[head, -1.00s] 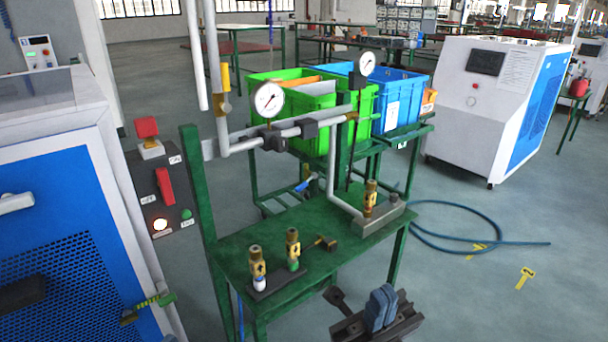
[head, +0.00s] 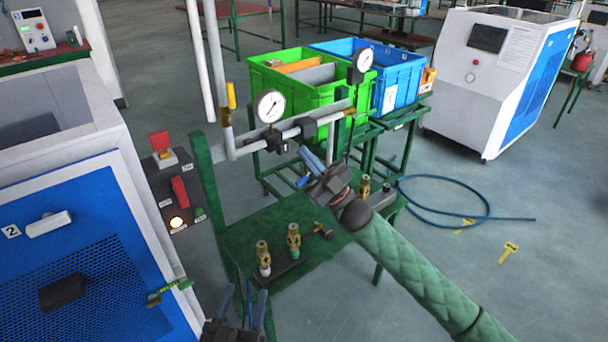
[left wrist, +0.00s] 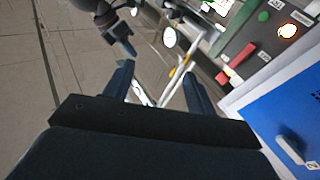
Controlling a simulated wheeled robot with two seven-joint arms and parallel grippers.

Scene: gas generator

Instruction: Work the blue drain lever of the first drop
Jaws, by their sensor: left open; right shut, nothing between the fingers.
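A small blue lever (head: 302,181) shows low behind the green stand, just below my right gripper; its mounting is hard to make out. The grey pipe drop with a yellow-handled valve (head: 230,97) stands at the stand's left. My right gripper (head: 308,156) is shut and empty over the stand, below the horizontal pipe; I cannot tell whether it touches anything. My left gripper (head: 240,296) is open and empty at the bottom edge, in front of the stand. Its spread fingers (left wrist: 158,90) show in the left wrist view, with the pipes beyond them.
The green stand (head: 245,235) carries brass fittings (head: 293,238) and gauges (head: 269,105). A switch panel (head: 172,190) and a blue-and-white cabinet (head: 90,240) are at left. Green (head: 330,98) and blue bins (head: 400,75) stand behind. A hose (head: 440,213) lies on the floor at right.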

